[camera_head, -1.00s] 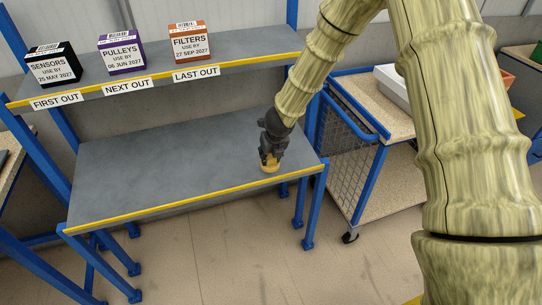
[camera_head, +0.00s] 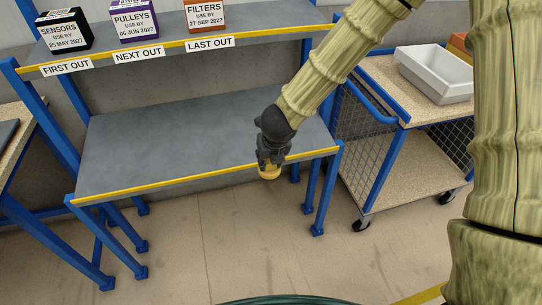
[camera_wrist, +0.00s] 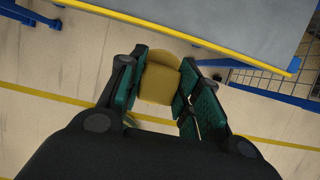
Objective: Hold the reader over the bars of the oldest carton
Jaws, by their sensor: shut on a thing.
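My gripper (camera_head: 270,165) is shut on a yellow reader (camera_head: 270,173), just in front of the lower shelf's yellow front edge. In the wrist view the reader (camera_wrist: 160,80) sits between the fingers (camera_wrist: 162,92). On the upper shelf stand three cartons: a black SENSORS carton (camera_head: 65,36), use by 25 May 2027, over FIRST OUT; a purple PULLEYS carton (camera_head: 135,24), use by 06 Jun 2027, over NEXT OUT; an orange FILTERS carton (camera_head: 205,16), use by 27 Sep 2027, over LAST OUT. The reader is below and well apart from all three. Bars on the carton tops are barely visible.
The lower shelf (camera_head: 180,145) is empty. A blue-framed cart (camera_head: 400,115) with mesh sides stands to the right, with a white tray (camera_head: 435,75) on top. A table (camera_head: 15,140) is at the left edge. The floor in front is clear.

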